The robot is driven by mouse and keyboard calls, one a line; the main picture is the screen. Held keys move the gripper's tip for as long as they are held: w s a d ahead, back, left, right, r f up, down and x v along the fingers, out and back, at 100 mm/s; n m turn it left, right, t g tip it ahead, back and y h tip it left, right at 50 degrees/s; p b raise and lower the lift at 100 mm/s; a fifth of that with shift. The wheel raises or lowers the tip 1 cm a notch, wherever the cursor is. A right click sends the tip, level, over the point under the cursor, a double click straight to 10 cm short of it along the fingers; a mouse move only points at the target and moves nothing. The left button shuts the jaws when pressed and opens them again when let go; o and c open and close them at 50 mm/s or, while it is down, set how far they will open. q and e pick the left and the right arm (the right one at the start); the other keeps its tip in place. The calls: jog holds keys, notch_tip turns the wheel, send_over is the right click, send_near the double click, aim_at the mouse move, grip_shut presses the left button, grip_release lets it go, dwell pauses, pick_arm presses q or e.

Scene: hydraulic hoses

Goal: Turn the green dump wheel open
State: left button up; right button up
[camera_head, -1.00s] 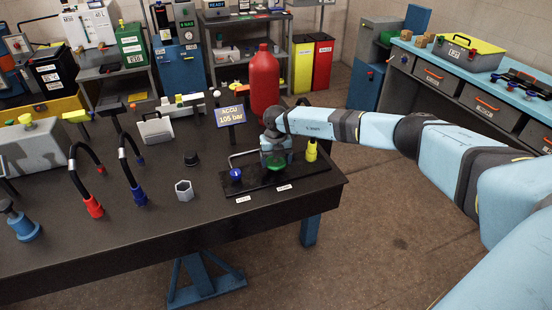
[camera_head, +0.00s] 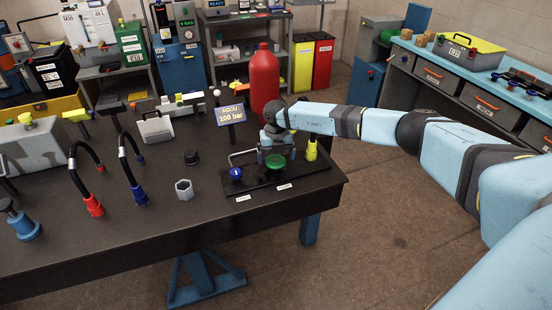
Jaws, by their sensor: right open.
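The green dump wheel (camera_head: 275,161) sits on a black panel (camera_head: 291,184) at the right end of the dark table, right of a blue knob (camera_head: 235,173). My right gripper (camera_head: 277,149) is open just behind and above the wheel, its wrist bent downward. The picture is too small to tell whether its fingers touch the wheel. A sign (camera_head: 230,116) behind the panel reads ACCU 100 bar. My left gripper is out of view.
A red cylinder (camera_head: 265,77) stands behind my right wrist. A yellow fitting (camera_head: 311,149) is right of the wheel. Hoses with red (camera_head: 94,206) and blue (camera_head: 140,195) ends, a grey hex nut (camera_head: 184,189) and a black cap (camera_head: 191,158) stand to the left.

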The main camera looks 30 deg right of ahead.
aim_at(276, 161)
notch_tip(276, 161, up, 13)
jog(key=b, duration=0.1)
jog(key=shift+f, duration=0.2)
dwell(0.4)
